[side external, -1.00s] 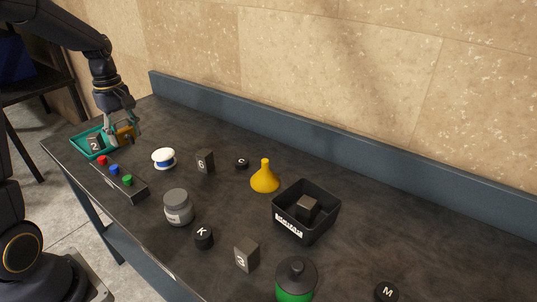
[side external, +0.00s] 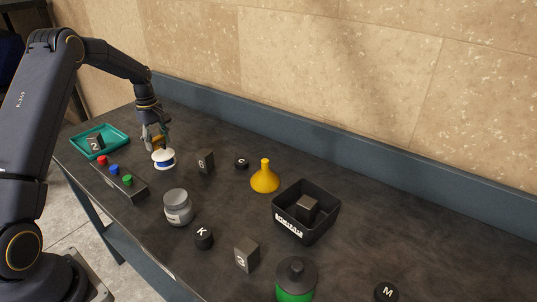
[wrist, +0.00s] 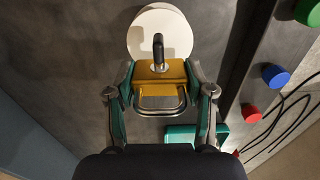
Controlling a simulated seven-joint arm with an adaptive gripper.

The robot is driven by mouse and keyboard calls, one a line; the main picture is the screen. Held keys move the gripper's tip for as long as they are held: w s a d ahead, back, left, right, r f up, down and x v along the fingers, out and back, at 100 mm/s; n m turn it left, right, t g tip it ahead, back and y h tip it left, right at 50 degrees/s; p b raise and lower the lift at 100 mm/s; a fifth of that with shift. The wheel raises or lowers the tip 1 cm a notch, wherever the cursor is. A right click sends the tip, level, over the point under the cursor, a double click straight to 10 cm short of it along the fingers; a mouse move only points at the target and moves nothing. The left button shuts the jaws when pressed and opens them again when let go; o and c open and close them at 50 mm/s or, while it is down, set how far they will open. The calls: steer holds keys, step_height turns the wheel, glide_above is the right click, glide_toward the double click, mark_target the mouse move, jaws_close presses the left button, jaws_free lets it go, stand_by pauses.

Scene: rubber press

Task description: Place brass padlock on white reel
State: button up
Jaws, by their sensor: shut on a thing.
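The brass padlock (side external: 158,143) is between the fingers of my gripper (side external: 156,146), which is shut on it. In the wrist view the padlock's yellow body (wrist: 150,78) sits between the two fingers (wrist: 160,92), with a grey metal loop on the near side. The white reel (side external: 163,160), with blue around its middle, stands on the bench just under the padlock. In the wrist view its round white top (wrist: 142,32) lies ahead of the padlock, partly covered by it. I cannot tell whether the padlock touches the reel.
A teal tray (side external: 116,134) with a dark numbered block (side external: 95,143) is left of the reel. A box with red, blue and green buttons (side external: 138,193) lies in front. Another numbered block (side external: 206,161) stands right of the reel, and a grey jar (side external: 178,207) nearer.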

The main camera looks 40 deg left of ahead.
steer(key=shift+f, duration=0.75)
steer(key=shift+f, duration=0.1)
steer(key=o, duration=1.4)
steer(key=shift+f, duration=0.1)
steer(key=shift+c, duration=0.2)
